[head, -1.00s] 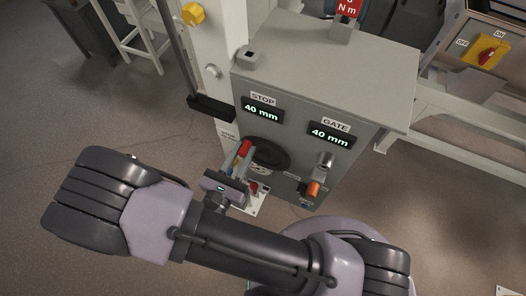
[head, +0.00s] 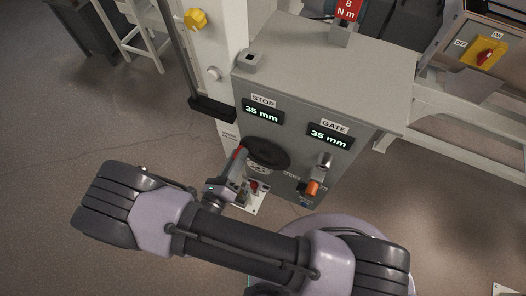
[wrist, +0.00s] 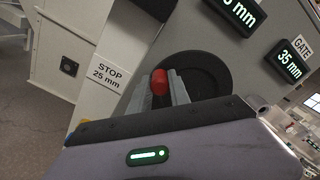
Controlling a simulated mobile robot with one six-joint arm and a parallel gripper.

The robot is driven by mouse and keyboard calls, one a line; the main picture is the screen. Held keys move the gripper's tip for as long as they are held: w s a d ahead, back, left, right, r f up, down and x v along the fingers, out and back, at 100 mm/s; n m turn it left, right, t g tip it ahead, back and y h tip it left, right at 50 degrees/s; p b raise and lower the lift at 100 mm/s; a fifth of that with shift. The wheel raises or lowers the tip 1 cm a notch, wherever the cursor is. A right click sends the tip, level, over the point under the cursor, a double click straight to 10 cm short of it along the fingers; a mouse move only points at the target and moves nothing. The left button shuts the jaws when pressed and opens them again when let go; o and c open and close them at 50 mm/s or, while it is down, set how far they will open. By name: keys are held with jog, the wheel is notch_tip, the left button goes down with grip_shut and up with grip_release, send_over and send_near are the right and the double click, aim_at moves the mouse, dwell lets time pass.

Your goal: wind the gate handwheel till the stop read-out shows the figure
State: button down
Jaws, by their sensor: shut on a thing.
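The black gate handwheel (head: 268,154) is on the front of a grey cabinet, with a red handle (wrist: 159,82) on its rim. My gripper (wrist: 160,92) is shut on this red handle, at the wheel's left side in the head view. The stop read-out (head: 262,111) shows 35 mm. The gate read-out (head: 329,136) also shows 35 mm. A white card (wrist: 108,73) left of the wheel reads STOP 25 mm. My fingers and arm hide part of the wheel's lower left.
The grey cabinet (head: 330,62) has an orange-tipped lever (head: 314,188) at lower right of the wheel. A white column (head: 222,85) with a yellow knob (head: 195,18) stands left.

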aim_at(262, 164)
jog(key=shift+f, duration=0.1)
jog(key=f+n, duration=0.1)
jog(key=n, duration=0.2)
jog(key=d+f+n, duration=0.1)
jog(key=f+n, duration=0.1)
jog(key=f+n+b, duration=0.1)
jog(key=n, duration=0.2)
jog(key=shift+s+d+f+n, duration=0.15)
jog(key=shift+s+d+n, duration=0.05)
jog(key=shift+s+n, duration=0.1)
dwell(0.5)
jog(key=n, duration=0.1)
jog(key=d+f+n, duration=0.1)
jog(key=n, duration=0.2)
jog(key=shift+s+d+f+b, duration=0.3)
jog(key=shift+s+d+b, duration=0.05)
jog(key=shift+d, duration=0.05)
jog(key=shift+s+d+f+n, duration=0.15)
jog(key=shift+d+n, duration=0.25)
jog(key=shift+n, duration=0.45)
jog(key=shift+s+d+f+n, duration=0.1)
jog(key=shift+s+d+n, duration=0.2)
jog(key=shift+n, duration=0.5)
jog(key=shift+s+d+f+n, duration=0.1)
jog(key=shift+d+n, duration=0.35)
jog(key=shift+n, duration=0.4)
